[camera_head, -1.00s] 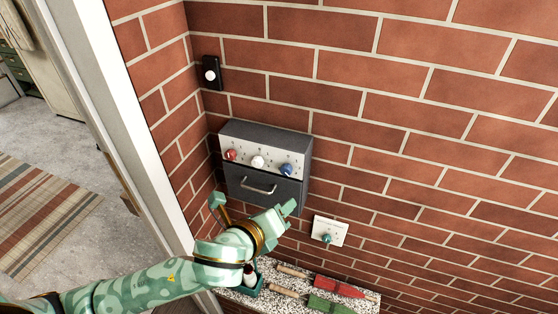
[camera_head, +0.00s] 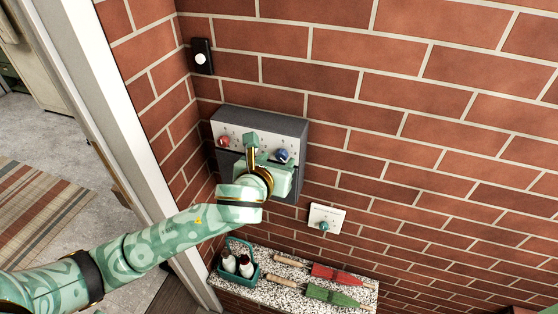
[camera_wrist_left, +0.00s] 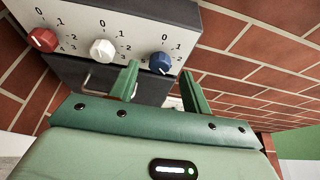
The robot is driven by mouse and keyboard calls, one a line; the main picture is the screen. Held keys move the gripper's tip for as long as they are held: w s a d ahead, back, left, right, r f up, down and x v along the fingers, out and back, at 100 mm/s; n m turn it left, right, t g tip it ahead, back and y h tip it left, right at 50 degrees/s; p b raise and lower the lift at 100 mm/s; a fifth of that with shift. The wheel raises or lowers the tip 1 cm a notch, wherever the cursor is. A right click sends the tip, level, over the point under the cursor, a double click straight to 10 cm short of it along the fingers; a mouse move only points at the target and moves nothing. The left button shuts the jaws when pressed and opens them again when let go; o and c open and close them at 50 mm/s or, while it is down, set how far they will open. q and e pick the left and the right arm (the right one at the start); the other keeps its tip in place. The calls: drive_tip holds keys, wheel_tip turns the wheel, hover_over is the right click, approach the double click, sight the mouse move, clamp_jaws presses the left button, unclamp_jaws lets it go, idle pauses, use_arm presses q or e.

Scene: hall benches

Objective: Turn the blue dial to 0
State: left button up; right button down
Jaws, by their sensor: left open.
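The blue dial (camera_head: 283,156) is the rightmost of three dials on the white front panel of a grey wall box (camera_head: 262,113). It also shows in the left wrist view (camera_wrist_left: 160,62), with a 0 and a 1 printed above it. I cannot tell surely which number it points to. My left gripper (camera_head: 272,156) is open in front of the box. In the left wrist view its two fingers (camera_wrist_left: 160,74) stand apart, one on each side of the blue dial's line, with nothing between them. My right gripper is not in view.
The red dial (camera_wrist_left: 42,39) and white dial (camera_wrist_left: 102,49) are to the left; the gripper hides the white one in the head view.

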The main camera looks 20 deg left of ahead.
sight(282, 155)
use_arm(q)
drive_tip(key=shift+x, duration=1.25)
drive_tip(key=c, duration=1)
